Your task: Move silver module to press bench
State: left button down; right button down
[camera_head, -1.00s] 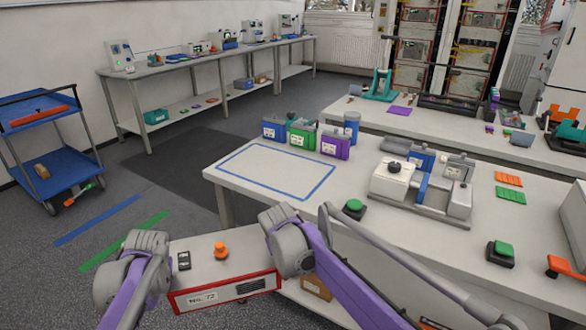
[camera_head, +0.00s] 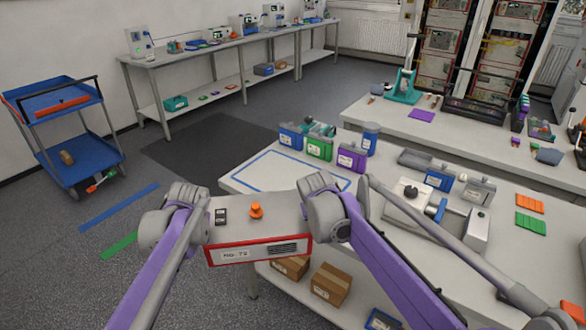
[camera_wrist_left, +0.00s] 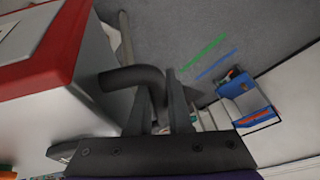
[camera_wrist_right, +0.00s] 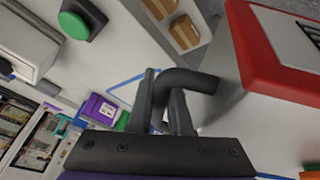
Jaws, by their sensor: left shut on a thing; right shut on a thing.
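The silver module (camera_head: 285,222), with a red-framed front marked No. 72 and an orange knob on top, is held level between my two arms. My left gripper (camera_wrist_left: 160,108) is shut on its dark bent handle, at the module's left end in the head view. My right gripper (camera_wrist_right: 163,108) is shut on the matching handle at the other end. The fingertips are largely hidden in the head view. The white bench (camera_head: 240,178), with a blue-taped rectangle (camera_head: 262,164) and a press-like fixture (camera_head: 408,208), lies beyond the module, which hides the near part of the rectangle.
Blue, green and purple canisters (camera_head: 320,146) stand along the rectangle's far edge. Cardboard boxes (camera_head: 331,284) sit on the shelf below. A blue cart (camera_head: 75,160) stands at the left. Orange (camera_head: 530,204) and green pads lie at the right. The rectangle's visible area is clear.

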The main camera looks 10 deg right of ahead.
aim_at(291, 186)
jog(key=i+l, duration=0.25)
jog(key=i, duration=0.15)
jog(key=i+l, duration=0.2)
jog(key=i, duration=0.15)
jog(key=i+l, duration=0.25)
jog(key=i, duration=0.15)
